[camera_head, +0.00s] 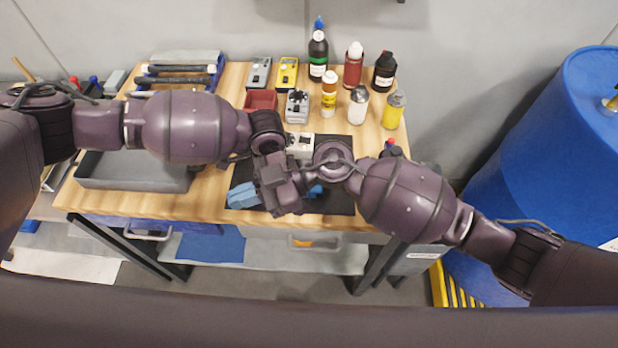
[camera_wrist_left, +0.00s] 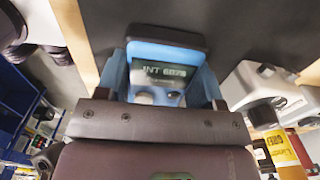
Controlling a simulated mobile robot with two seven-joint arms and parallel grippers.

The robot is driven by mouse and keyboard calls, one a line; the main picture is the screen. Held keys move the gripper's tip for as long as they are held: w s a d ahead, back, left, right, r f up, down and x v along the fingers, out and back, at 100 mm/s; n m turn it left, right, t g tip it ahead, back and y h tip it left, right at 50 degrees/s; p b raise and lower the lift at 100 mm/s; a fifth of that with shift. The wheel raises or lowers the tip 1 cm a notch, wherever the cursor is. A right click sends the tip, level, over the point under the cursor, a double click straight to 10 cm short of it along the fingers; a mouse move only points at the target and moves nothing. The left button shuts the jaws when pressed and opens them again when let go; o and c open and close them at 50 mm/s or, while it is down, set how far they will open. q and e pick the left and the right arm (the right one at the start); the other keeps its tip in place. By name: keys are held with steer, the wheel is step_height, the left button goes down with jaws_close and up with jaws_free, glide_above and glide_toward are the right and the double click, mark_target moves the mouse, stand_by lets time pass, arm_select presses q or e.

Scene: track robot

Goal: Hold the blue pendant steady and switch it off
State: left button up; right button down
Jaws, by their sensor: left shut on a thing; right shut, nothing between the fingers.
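The blue pendant (camera_wrist_left: 165,53) shows in the left wrist view, with a lit display and round controls below it. My left gripper (camera_wrist_left: 162,80) is shut on it, one finger on each side, with a dark mat behind.
The dark mat (camera_head: 338,203) lies on the wooden table (camera_head: 215,207). Several bottles (camera_head: 352,65) and small grey and yellow devices (camera_head: 287,72) stand behind. A grey tray (camera_head: 135,175) is at left. A large blue drum (camera_head: 560,150) stands right of the table.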

arm_select(q)
steer(key=shift+a, duration=0.1)
arm_select(e)
steer(key=w+d+r+m+t, duration=0.1)
steer(key=w+r+m+t, duration=0.4)
steer(key=m+t, duration=0.45)
steer(key=w+d+r+m+t, duration=0.1)
steer(key=w+r+m+t, duration=0.2)
steer(key=r+m+t, duration=0.6)
steer(key=s+d+f+m+g+h, duration=0.3)
steer(key=d+f+m+h, duration=0.3)
steer(key=d+f+h, duration=0.4)
steer(key=shift+s+f+g+h, duration=0.35)
steer(key=shift+s+f+h, duration=0.35)
steer(key=shift+f+h, duration=1.3)
steer(key=shift+r, duration=0.1)
